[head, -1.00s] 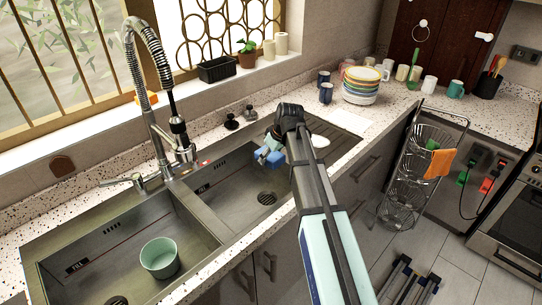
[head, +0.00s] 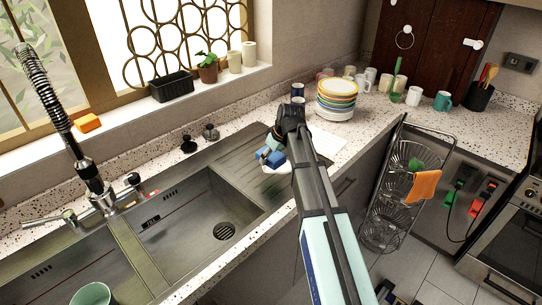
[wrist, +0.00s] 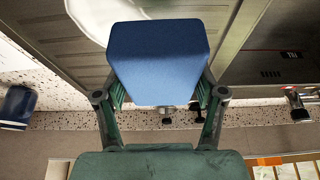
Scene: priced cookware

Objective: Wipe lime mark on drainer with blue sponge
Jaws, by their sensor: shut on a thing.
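My gripper (head: 268,153) is shut on the blue sponge (wrist: 158,55) and holds it over the drainer (head: 230,160), the ribbed steel board right of the sink bowl. The sponge also shows in the head view (head: 276,159). A whitish patch, seemingly the lime mark (wrist: 88,18), lies on the drainer and is partly hidden behind the sponge in the wrist view. In the head view only a sliver of white shows beside the sponge. I cannot tell whether the sponge touches the drainer.
The sink bowl (head: 185,225) is left of the drainer, with a green cup (head: 93,294) in the other bowl. A white sheet (head: 326,143) lies right of my arm. A wire rack (head: 385,210) stands at right.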

